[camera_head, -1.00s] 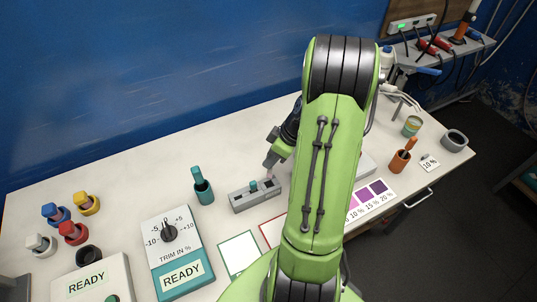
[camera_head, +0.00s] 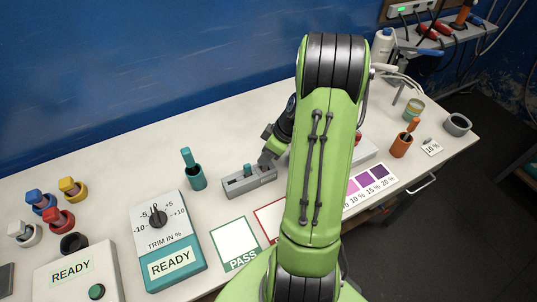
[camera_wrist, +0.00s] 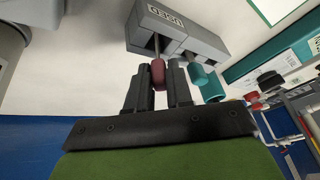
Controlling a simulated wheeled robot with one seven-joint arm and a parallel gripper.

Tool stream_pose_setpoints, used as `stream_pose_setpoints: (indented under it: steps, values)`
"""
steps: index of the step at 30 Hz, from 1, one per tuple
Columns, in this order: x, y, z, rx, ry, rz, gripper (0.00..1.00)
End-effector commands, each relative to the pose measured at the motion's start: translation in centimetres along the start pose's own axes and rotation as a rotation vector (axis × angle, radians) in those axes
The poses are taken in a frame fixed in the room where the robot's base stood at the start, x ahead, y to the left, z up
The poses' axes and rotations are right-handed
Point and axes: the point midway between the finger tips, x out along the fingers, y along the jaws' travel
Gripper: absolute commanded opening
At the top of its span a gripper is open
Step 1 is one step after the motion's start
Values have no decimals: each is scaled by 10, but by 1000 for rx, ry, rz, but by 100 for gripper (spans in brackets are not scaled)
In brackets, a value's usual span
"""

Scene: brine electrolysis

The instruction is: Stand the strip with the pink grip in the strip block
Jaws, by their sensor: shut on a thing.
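The strip block (camera_head: 237,187) is a long grey block on the white bench; in the wrist view its grey body (camera_wrist: 208,38) carries a label that seems to read USED, upside down. My gripper (camera_wrist: 158,88) is shut on the pink grip (camera_wrist: 158,73), which looks dark red there. The thin strip runs from the grip to the block's slotted face; I cannot tell how deep it sits. A strip with a teal grip (camera_wrist: 207,82) stands in the block beside it and shows in the head view (camera_head: 247,168). In the head view my gripper (camera_head: 264,163) is over the block's right half; the pink grip is hidden.
A teal holder (camera_head: 196,181) stands left of the block. The TRIM unit (camera_head: 170,240) and a white card marked PASS (camera_head: 234,240) lie in front. A colour chart (camera_head: 365,187) and an orange cup (camera_head: 401,146) are right of my arm. Bench behind the block is clear.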

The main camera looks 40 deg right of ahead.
Motion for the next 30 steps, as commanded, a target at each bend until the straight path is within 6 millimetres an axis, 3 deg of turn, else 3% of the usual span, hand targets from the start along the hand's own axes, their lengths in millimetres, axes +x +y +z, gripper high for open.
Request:
stream_pose_setpoints:
  steps: [2,3,8,16,19,30]
  values:
    - [-1,0,0,-1,0,0,0]
    - [-1,0,0,-1,0,0,25]
    - [-1,0,0,-1,0,0,50]
    - [-2,0,0,0,0,1,50]
    - [-11,1,-1,0,0,4,50]
    - [-112,1,-1,0,0,8,50]
